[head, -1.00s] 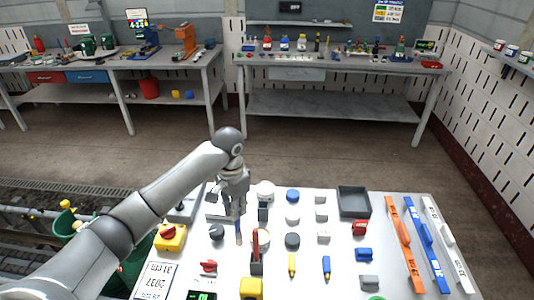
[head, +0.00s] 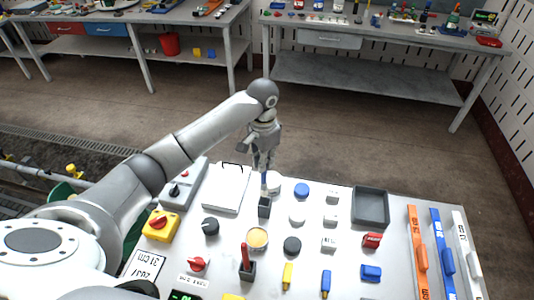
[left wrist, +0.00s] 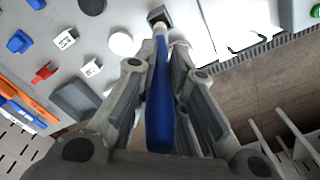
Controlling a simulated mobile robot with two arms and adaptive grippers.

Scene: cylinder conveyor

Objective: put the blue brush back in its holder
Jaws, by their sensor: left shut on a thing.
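The blue brush (head: 264,183) is upright in my left gripper (head: 264,164), near the back edge of the white board. In the left wrist view its blue handle (left wrist: 159,105) lies between the two fingers (left wrist: 155,85). A small dark block holder (head: 264,208) stands directly below the brush in the head view. It also shows in the left wrist view (left wrist: 158,14), right at the brush's pale far end. I cannot tell whether the brush's end is inside the holder or just above it. My right gripper is not in view.
A red brush (head: 245,256) stands in a similar dark holder (head: 247,271) nearer the front. A round tin (head: 257,239), white disc (head: 297,218), blue disc (head: 302,190) and grey tray (head: 371,206) are nearby on the board. A white pad (head: 226,187) lies left.

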